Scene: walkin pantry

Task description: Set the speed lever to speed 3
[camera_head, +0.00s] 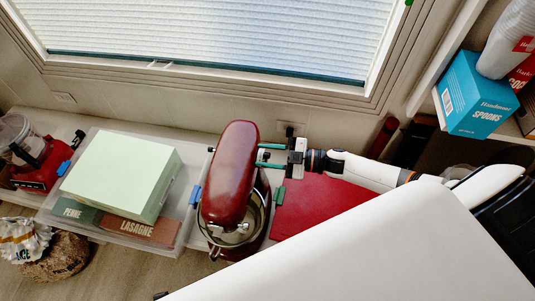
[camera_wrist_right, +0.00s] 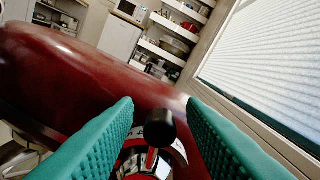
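A dark red stand mixer (camera_head: 228,175) with a metal bowl (camera_head: 260,212) stands on the counter. It fills much of the right wrist view (camera_wrist_right: 70,75). The speed lever (camera_wrist_right: 160,128) shows there with a round black knob, in front of a pale marked plate (camera_wrist_right: 172,152) and a small red mark. My right gripper (camera_head: 261,155) is at the mixer's right side, its teal fingers open. In the wrist view the knob appears between the fingers (camera_wrist_right: 162,105), with gaps on both sides; its depth relative to the tips is unclear. The lever's setting cannot be read. My left gripper is not in view.
Left of the mixer is a clear bin (camera_head: 95,228) holding a pale green box (camera_head: 122,172) and pasta boxes (camera_head: 150,232). A flat red surface (camera_head: 320,205) lies right of the mixer, under my right arm. A window (camera_head: 215,40) is behind; a blue spoons box (camera_head: 475,95) is upper right.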

